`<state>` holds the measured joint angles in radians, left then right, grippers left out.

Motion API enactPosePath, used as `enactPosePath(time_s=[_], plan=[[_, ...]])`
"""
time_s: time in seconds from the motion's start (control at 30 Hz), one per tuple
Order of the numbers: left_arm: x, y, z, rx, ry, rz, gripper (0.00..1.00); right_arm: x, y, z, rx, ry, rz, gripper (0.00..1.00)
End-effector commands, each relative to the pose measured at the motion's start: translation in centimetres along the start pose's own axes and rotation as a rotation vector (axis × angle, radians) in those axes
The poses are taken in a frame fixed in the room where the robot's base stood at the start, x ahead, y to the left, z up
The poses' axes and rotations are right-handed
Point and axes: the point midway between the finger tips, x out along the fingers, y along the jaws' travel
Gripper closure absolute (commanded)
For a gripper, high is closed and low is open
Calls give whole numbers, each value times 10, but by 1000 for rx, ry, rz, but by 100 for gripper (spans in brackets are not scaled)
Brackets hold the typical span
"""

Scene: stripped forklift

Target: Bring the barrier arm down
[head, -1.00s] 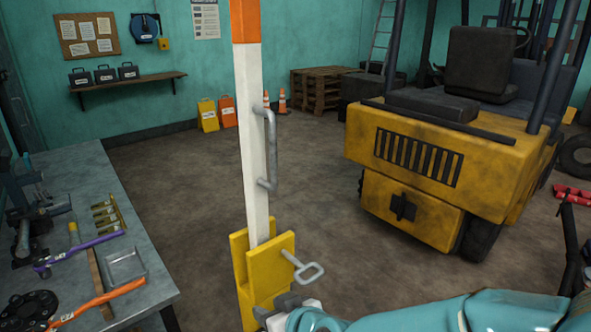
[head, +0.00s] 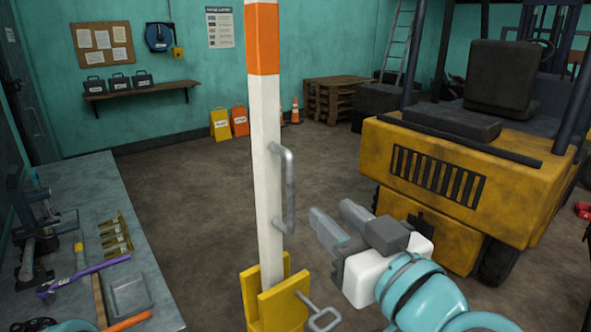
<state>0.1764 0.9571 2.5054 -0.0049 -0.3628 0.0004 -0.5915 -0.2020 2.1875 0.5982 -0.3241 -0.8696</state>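The barrier arm (head: 266,160) is a white post with orange bands, standing upright. Its lower end sits in a yellow bracket (head: 282,305). A grey bar handle (head: 290,190) is fixed to the post's right side. A metal pin with a loop end (head: 322,319) sticks out of the bracket's right side. My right gripper (head: 331,210) is just right of the handle's lower part, fingers pointing up and left. Its two fingers are apart with nothing between them, and it looks clear of the handle. My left gripper is not in view.
A grey workbench (head: 90,190) with tools stands at the left. A yellow stripped forklift (head: 450,190) stands at the right. Pallets (head: 335,98), an orange cone (head: 295,112) and a wall shelf (head: 135,90) are at the back. The floor between bench and forklift is mostly open.

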Motion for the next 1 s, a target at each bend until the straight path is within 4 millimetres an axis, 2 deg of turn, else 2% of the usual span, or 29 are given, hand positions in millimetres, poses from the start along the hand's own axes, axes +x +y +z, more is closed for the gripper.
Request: enactPosePath(time_s=[0.2, 0.4, 0.6, 0.8, 1.0], plan=[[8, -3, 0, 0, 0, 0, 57, 48, -2, 5, -1, -5, -4, 63], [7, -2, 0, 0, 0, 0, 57, 97, -1, 3, 0, -5, -4, 63], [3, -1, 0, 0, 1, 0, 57, 135, 0, 2, -1, -4, -2, 63], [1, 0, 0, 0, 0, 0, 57, 153, 1, 2, 1, -3, 0, 63], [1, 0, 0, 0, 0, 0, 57, 155, 1, 2, 1, -2, 0, 63]])
